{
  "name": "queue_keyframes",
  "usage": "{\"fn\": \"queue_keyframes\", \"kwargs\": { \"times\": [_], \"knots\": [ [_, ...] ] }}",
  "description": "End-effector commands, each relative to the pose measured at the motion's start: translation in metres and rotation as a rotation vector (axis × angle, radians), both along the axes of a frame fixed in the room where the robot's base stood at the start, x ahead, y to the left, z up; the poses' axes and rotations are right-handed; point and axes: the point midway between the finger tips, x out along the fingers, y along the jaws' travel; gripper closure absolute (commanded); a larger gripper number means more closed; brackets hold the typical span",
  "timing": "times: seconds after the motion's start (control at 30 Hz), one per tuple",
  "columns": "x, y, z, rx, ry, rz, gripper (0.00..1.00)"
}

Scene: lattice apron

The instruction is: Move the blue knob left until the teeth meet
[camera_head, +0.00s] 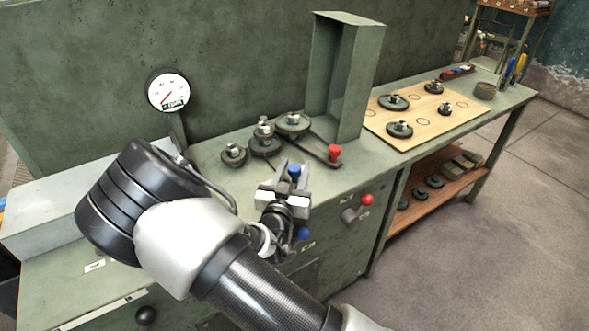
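A blue knob (294,170) stands upright on the green bench top, in front of the gears. My gripper (292,176) reaches it from the near side, with a finger on each side of the knob. Whether the fingers press on it or leave a gap is too small to tell. A small gear (234,154) sits at the left, a stacked gear (265,142) in the middle, and another gear (293,123) behind right. The gap between the left and middle gears is too small to judge. The knob's lower part is hidden by my gripper.
A red knob (335,152) sits on a dark lever right of the gears. A green upright housing (343,75) stands behind. A dial gauge (168,91) is at the left. A wooden board (455,125) holds spare gears.

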Motion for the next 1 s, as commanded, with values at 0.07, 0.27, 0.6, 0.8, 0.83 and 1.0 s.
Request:
{"fn": "queue_keyframes", "kwargs": {
  "times": [0.07, 0.27, 0.6, 0.8, 0.83, 1.0],
  "knots": [
    [0.000, 0.000, 0.000, 0.000, 0.000, 0.000, 0.76],
    [0.000, 0.000, 0.000, 0.000, 0.000, 0.000, 1.00],
    [-0.011, 0.016, 0.000, 0.001, -0.001, 0.000, 1.00],
    [-0.011, 0.016, 0.000, 0.001, -0.001, 0.001, 0.64],
    [-0.011, 0.016, 0.000, 0.001, -0.001, 0.001, 0.59],
    [-0.011, 0.016, 0.000, 0.000, -0.001, 0.000, 0.52]
  ]
}}
